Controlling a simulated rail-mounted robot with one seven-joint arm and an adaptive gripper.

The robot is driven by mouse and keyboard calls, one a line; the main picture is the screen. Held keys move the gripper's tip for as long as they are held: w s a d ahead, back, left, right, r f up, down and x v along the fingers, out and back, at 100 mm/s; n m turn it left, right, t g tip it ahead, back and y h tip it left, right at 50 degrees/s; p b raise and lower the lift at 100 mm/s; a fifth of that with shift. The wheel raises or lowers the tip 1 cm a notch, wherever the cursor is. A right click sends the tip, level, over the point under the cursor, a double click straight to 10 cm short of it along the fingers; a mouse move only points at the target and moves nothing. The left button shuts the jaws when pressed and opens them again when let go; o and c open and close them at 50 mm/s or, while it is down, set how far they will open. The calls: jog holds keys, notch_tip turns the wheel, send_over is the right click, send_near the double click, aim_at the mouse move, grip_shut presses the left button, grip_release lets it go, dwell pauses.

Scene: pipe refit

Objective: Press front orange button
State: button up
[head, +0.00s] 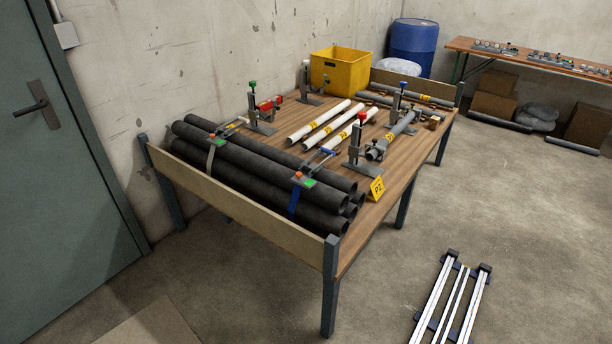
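Two strap buckles sit on top of the stack of dark pipes (250,183) at the near end of the wooden table. The buckle closer to the camera has an orange button (297,174) beside a green patch (309,183), with a blue strap (294,200) hanging down the pipes. The farther buckle, to the left, has another orange button (213,139) and a grey strap (210,158). Whether either button is pressed in is too small to tell. My gripper is not in view, and nothing touches the buckles.
A board (240,205) edges the table's near end. Upright clamps stand behind the pipes, one with a red-orange knob (361,115), one with a green knob (252,85). White pipes (318,120), a yellow crate (340,72) and a yellow marker (376,189) are on the table.

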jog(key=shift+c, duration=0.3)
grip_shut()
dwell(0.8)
